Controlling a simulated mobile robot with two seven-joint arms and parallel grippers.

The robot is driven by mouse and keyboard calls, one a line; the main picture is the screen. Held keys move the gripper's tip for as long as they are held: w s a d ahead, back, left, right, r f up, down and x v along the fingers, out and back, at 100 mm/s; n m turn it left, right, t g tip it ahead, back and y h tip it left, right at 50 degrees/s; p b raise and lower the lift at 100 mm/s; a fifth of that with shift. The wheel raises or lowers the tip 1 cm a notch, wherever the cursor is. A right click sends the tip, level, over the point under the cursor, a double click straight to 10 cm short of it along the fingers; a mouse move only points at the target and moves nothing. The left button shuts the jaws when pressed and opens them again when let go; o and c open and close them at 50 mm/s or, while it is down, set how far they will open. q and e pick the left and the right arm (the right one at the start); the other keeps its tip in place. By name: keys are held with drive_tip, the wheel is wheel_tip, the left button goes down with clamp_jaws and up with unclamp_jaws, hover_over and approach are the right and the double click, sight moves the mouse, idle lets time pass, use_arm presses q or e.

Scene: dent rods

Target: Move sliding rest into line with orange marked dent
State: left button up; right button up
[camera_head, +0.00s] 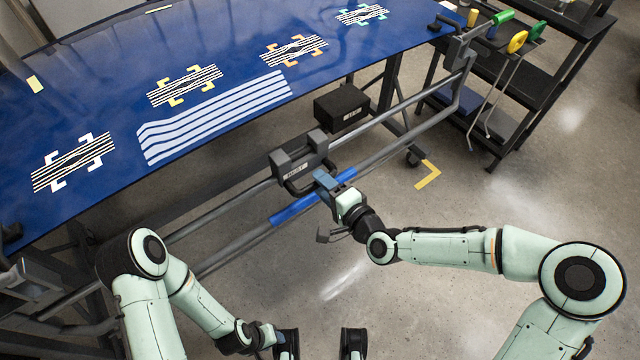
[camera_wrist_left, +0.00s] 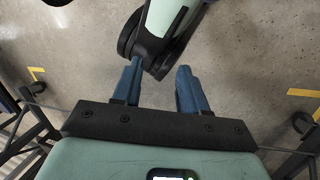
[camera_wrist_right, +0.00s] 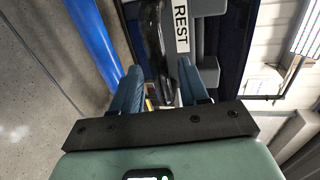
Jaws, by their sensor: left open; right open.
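The sliding rest (camera_head: 300,158), a grey block labelled REST with a dark handle, sits on the rail below the blue panel. The orange marked dent (camera_head: 293,49) lies up the panel from it, between the yellow and teal marked ones. My right gripper (camera_head: 322,184) is open at the rest's handle. In the right wrist view, the dark handle (camera_wrist_right: 156,45) stands between the open fingers (camera_wrist_right: 160,75); contact cannot be told. My left gripper (camera_head: 268,336) is open and empty, low in the head view; its fingers show apart in the left wrist view (camera_wrist_left: 158,68).
Yellow (camera_head: 185,86), white (camera_head: 73,162) and teal (camera_head: 361,15) marked dents lie along the blue panel (camera_head: 110,70). A lower rail has a blue sleeve (camera_head: 290,209). A black box (camera_head: 341,107) stands behind the rails. A dark cart (camera_head: 545,80) with colour-handled rods stands at upper right.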

use_arm(q)
drive_tip(key=shift+w+a+f, duration=0.1)
drive_tip(key=shift+w+f, duration=0.15)
drive_tip(key=shift+w, duration=0.05)
use_arm(e)
drive_tip(key=shift+x, duration=0.85)
